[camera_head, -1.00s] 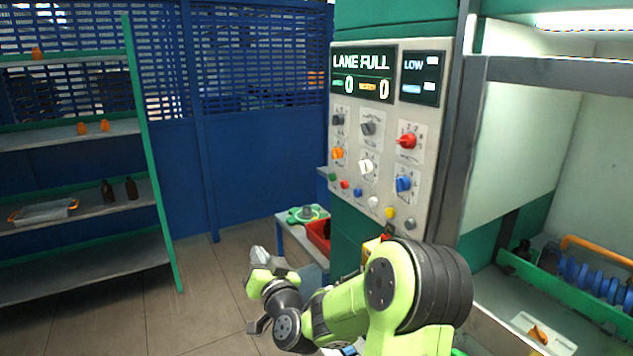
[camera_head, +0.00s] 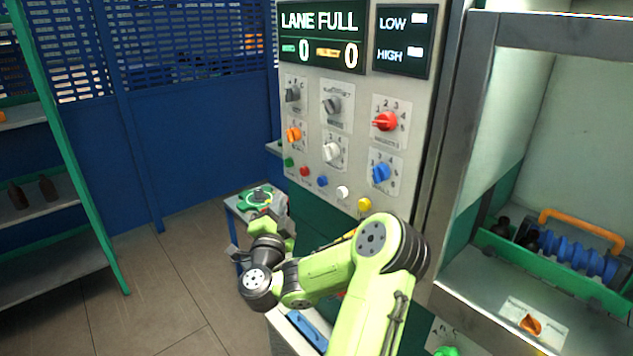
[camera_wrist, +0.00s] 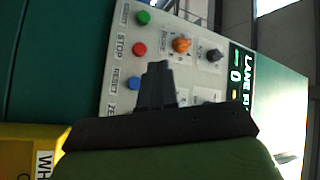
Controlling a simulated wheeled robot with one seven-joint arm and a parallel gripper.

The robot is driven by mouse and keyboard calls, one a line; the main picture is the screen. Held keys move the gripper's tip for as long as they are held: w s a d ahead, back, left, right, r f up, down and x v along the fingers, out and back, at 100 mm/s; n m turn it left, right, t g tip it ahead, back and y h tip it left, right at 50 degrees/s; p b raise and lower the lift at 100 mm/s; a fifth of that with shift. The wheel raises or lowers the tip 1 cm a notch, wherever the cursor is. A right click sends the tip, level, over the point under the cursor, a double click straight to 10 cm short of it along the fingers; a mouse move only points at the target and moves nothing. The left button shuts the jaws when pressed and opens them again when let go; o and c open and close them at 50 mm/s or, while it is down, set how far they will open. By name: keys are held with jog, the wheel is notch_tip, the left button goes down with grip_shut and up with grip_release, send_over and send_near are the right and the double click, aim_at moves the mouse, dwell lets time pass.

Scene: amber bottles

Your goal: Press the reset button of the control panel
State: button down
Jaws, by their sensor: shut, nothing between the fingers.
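The control panel (camera_head: 350,105) stands upright in the head view, its screen reading LANE FULL. A row of coloured buttons runs along its lower edge. The blue button (camera_head: 322,181) sits between the red and white ones. In the wrist view the panel appears turned on its side, and the blue button (camera_wrist: 136,83) is beside the RESET label (camera_wrist: 118,81). My gripper (camera_wrist: 157,66) is shut and empty, its tips appearing just right of the blue button and apart from the panel as far as I can tell. In the head view my arm's end is left of and below the buttons.
Close to blue are the red button (camera_head: 304,171) and white button (camera_head: 342,192). Knobs such as the white knob (camera_head: 331,151) protrude above. A small table (camera_head: 240,213) stands behind my wrist. A yellow sign (camera_wrist: 25,150) shows at the wrist view's lower left.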

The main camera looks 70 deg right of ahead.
aim_at(322, 181)
jog(key=s+d, duration=0.4)
jog(key=d, duration=0.3)
jog(key=shift+d+p, duration=0.3)
jog(key=shift+p, duration=0.1)
jog(key=shift+d, duration=0.1)
dwell(1.5)
jog(key=shift+s+d, duration=0.15)
jog(key=shift+d, duration=0.15)
jog(key=shift+s+d+p, duration=0.2)
jog(key=shift+d+p, duration=0.15)
jog(key=shift+d, duration=0.05)
dwell(0.9)
jog(key=shift+w+a, duration=0.35)
jog(key=shift+a, duration=0.45)
